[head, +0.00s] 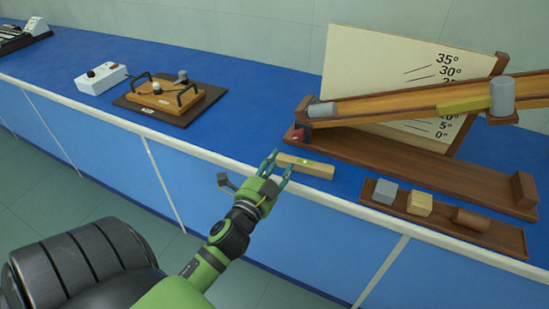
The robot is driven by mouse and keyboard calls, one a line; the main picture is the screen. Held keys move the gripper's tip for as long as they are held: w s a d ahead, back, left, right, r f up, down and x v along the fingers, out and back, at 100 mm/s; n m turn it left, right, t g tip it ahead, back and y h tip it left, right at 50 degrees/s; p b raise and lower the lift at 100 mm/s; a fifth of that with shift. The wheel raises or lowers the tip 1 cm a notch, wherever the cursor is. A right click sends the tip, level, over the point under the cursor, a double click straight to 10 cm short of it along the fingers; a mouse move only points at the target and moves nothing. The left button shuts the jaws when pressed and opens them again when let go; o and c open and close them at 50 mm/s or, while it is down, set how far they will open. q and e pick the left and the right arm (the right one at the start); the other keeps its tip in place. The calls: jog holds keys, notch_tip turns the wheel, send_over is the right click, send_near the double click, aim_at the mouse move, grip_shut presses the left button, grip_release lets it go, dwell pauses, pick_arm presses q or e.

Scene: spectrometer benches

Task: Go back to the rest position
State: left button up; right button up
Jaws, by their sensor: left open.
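My left gripper (276,168) is in the head view, at the front edge of the blue bench (232,100). Its fingers are spread and point away from me, with nothing visibly held. A small wooden block with a green spot, like a level (306,166), lies on the bench just beyond and to the right of the fingertips. I cannot tell whether a fingertip touches it. My right gripper is not in view.
An inclined ramp (400,103) with an angle board (385,60) stands at right. A tray (495,236) with several small blocks lies before it. A wooden apparatus (172,106) and white box (101,77) stand at left. The bench between is clear.

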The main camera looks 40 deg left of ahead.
pick_arm(q)
jog(key=shift+s+d, duration=0.1)
jog(key=shift+s, duration=0.5)
